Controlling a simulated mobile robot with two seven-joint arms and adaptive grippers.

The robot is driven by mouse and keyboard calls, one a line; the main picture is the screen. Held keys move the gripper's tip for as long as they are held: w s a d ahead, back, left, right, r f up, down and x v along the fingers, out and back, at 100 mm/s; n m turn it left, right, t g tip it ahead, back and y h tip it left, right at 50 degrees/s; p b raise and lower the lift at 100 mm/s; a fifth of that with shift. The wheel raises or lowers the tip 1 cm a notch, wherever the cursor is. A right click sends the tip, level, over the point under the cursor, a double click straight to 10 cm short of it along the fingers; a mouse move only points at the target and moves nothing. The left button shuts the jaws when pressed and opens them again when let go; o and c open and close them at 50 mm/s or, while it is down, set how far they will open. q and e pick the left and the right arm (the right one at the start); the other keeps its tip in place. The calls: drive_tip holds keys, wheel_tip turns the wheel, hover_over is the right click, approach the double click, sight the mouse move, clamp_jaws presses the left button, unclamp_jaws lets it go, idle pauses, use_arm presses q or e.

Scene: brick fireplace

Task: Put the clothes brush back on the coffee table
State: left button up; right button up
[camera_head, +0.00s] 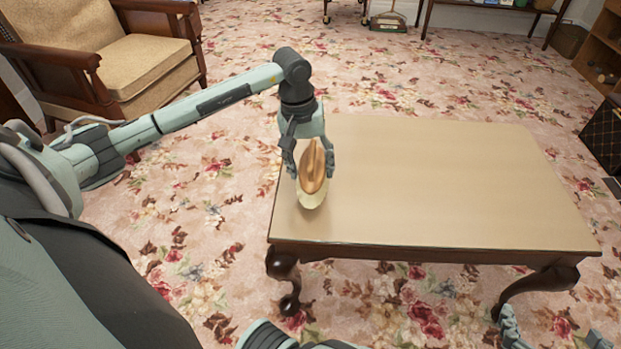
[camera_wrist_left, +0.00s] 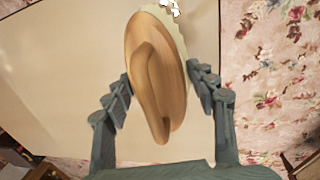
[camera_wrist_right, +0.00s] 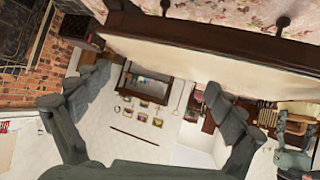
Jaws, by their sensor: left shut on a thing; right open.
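The clothes brush (camera_head: 312,168) has a brown wooden back with a raised handle and pale bristles. My left gripper (camera_head: 309,160) is shut on its sides, at the left end of the coffee table (camera_head: 430,180). The brush also shows in the left wrist view (camera_wrist_left: 157,75), between the two fingers (camera_wrist_left: 160,90), with the table top behind it. Whether the bristles touch the table I cannot tell. My right gripper (camera_head: 555,335) is low at the front right of the table, open and empty; it also shows in the right wrist view (camera_wrist_right: 155,115).
The coffee table top is bare apart from the brush. A cushioned armchair (camera_head: 140,60) stands at the back left. A dark box (camera_head: 603,137) and a wooden shelf (camera_head: 603,50) are at the right. Floral carpet (camera_head: 230,200) surrounds the table.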

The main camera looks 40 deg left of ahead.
use_arm(q)
wheel_tip(320, 180, down, 3)
drive_tip(key=shift+f, duration=0.5)
use_arm(e)
drive_tip(key=shift+w+a+r, duration=0.2)
drive_tip(key=shift+a+r, duration=0.05)
drive_tip(key=shift+r, duration=0.05)
use_arm(q)
drive_tip(key=shift+f, duration=0.1)
drive_tip(key=o, duration=1.1)
use_arm(e)
drive_tip(key=shift+w+a+r+t+y, duration=0.2)
drive_tip(key=shift+a+r+t+y, duration=0.1)
drive_tip(key=shift+a+r+t, duration=0.15)
drive_tip(key=shift+d, duration=0.1)
